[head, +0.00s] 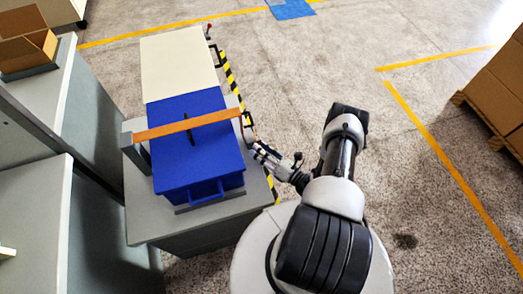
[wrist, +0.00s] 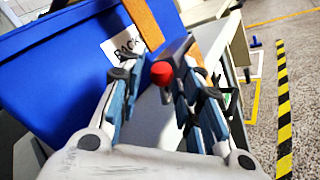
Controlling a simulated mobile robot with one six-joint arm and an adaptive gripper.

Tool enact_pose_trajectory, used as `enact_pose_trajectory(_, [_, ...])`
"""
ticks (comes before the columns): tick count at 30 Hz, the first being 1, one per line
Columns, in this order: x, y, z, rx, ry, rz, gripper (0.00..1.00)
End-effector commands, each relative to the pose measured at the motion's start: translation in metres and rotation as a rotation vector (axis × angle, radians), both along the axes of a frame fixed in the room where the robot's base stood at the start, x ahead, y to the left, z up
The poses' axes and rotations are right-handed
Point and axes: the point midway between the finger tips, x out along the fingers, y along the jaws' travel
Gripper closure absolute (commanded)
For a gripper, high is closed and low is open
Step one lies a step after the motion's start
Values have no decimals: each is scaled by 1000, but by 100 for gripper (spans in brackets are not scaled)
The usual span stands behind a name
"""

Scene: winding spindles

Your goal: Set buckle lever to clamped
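An orange strap (head: 190,126) crosses the blue box (head: 185,160) and runs down to its right side. In the wrist view, a dark grey buckle lever (wrist: 178,52) with a red knob (wrist: 161,73) stands beside the blue box (wrist: 55,75), by the strap (wrist: 143,20). My gripper (head: 257,149) is at the right side of the box, near the strap's end. In the wrist view my gripper (wrist: 163,85) is open, its fingers apart on either side of the red knob. I cannot tell whether they touch it. The buckle is partly hidden.
The box stands on a grey bench (head: 150,225) with a cream panel (head: 180,62) behind it. Grey cabinets (head: 35,190) are at the left. Black-and-yellow tape (head: 231,80) runs along the bench's right side. Open floor (head: 330,60) lies to the right.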

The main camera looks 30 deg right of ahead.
Motion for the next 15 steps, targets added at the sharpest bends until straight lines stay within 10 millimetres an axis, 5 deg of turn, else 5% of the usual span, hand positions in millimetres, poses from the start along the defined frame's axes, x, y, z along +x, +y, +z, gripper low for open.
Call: enact_pose_trajectory(15, [-8,-6,0,-4,0,-7,60])
